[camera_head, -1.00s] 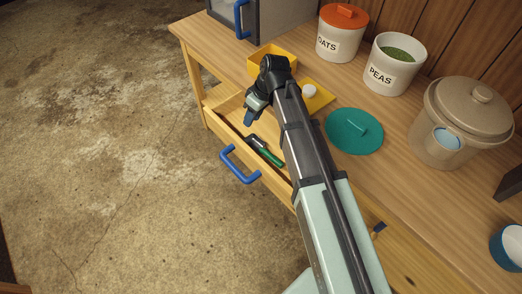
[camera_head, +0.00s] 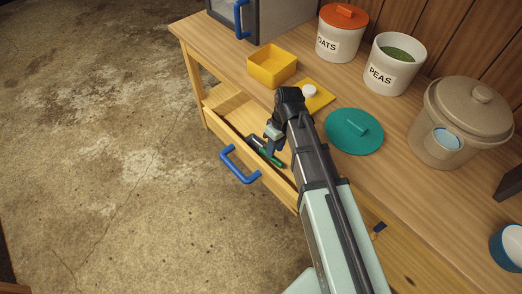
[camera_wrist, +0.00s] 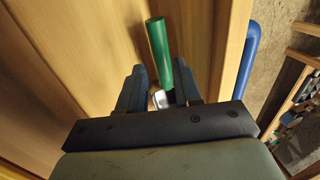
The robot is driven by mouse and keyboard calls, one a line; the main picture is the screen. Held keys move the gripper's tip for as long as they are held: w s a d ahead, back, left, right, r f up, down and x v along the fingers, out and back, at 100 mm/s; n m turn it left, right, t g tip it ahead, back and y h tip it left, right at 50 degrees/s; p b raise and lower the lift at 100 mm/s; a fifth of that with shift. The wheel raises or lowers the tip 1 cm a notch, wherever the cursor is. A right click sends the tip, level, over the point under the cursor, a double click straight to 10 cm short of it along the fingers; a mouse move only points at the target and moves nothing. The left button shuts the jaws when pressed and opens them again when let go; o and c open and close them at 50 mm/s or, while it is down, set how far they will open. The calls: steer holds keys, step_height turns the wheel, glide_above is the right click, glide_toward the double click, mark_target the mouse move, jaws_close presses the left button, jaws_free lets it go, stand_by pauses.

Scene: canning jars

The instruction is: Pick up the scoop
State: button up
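The scoop, with a green handle (camera_head: 276,161), lies in the open drawer (camera_head: 228,105) of the workbench. My gripper (camera_head: 271,140) is over the drawer and hides part of the scoop in the head view. In the wrist view, the green handle (camera_wrist: 158,50) points away from my gripper (camera_wrist: 160,85), and a shiny metal part shows between the fingers. The two fingers are apart, one on each side of the scoop, with gaps visible. I cannot tell whether either finger touches it.
The drawer's front has a blue handle (camera_head: 239,164). On the bench stand a yellow box (camera_head: 271,67), a yellow lid (camera_head: 318,96), a teal lid (camera_head: 354,132), an oats jar (camera_head: 341,40), a peas jar (camera_head: 393,66) and a large beige pot (camera_head: 455,125).

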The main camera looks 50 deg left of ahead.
steer(key=shift+s+d+f, duration=0.1)
steer(key=shift+s+f, duration=0.1)
steer(key=shift+f, duration=0.7)
steer(key=shift+s+d+f, duration=0.1)
steer(key=shift+s+f, duration=0.15)
steer(key=shift+f, duration=0.65)
steer(key=shift+s+f, duration=0.2)
steer(key=shift+f, duration=0.7)
steer(key=shift+c, duration=0.3)
jaws_close()
